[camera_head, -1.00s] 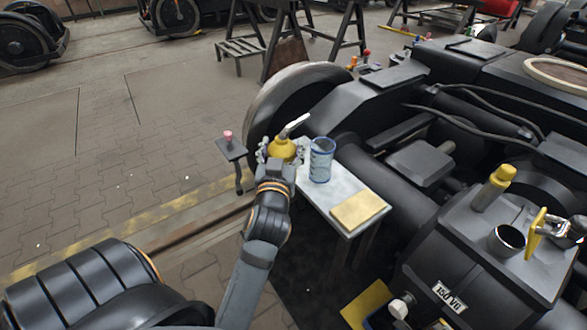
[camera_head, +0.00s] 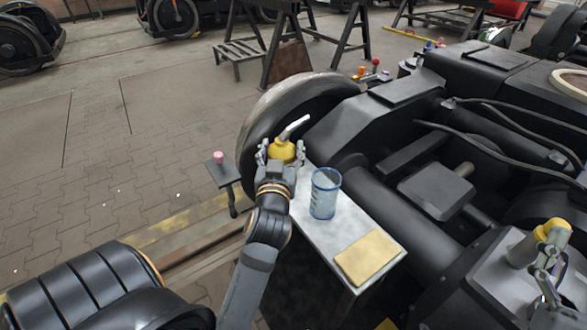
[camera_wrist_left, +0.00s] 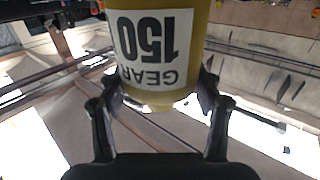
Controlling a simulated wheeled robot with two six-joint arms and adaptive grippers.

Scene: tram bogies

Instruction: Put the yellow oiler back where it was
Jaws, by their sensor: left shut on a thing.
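The yellow oiler (camera_head: 282,151) with a pale angled spout is upright in my left gripper (camera_head: 281,158), at the far end of the small grey table (camera_head: 306,235). In the left wrist view the oiler (camera_wrist_left: 158,92) fills the top middle, with an upside-down label reading "GEAR 150". The left fingers (camera_wrist_left: 160,112) are closed on both sides of it. I cannot tell whether its base touches the table. My right gripper (camera_head: 548,278) is at the right edge, in front of a yellow-capped post (camera_head: 551,229); its jaws are unclear.
A clear blue-rimmed container (camera_head: 325,193) stands on the table just right of the oiler, with a yellow pad (camera_head: 368,257) nearer. A small stand (camera_head: 222,174) bearing a pink knob (camera_head: 219,157) is to the left. A big wheel (camera_head: 272,112) and black bogie frame (camera_head: 375,195) crowd behind and right.

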